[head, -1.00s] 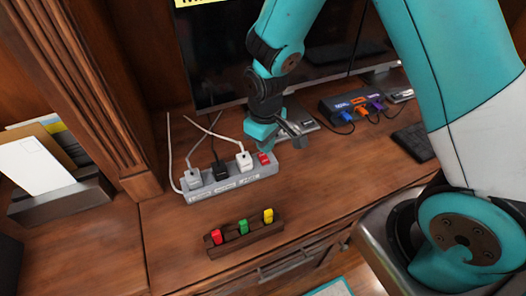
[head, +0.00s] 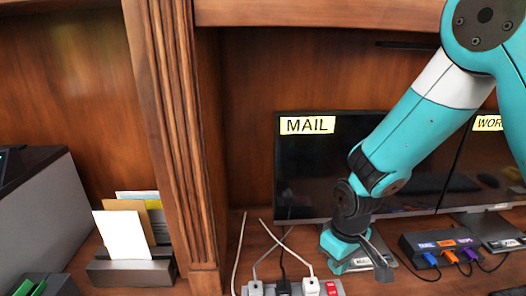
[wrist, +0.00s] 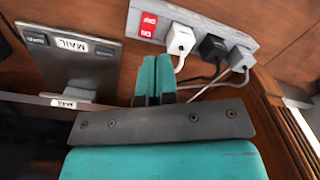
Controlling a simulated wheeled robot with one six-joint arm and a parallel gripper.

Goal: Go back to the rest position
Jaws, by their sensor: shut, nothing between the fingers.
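My gripper (head: 378,262) is low over the desk in the head view, in front of the MAIL monitor (head: 318,185) and up and right of the power strip (head: 256,290). Its teal fingers (wrist: 155,78) are together and empty in the wrist view. The power strip also shows in the wrist view (wrist: 212,22), with a red switch, white, black and grey plugs and their cables. The gripper looks apart from the strip. My arm reaches in from the upper right of the head view.
A hub (head: 425,246) with coloured plugs stands right of my gripper. A second monitor (head: 490,165) is beyond it. A wooden pillar (head: 172,130) and a letter holder (head: 130,272) with envelopes are at the left. Open space lies above the left desk.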

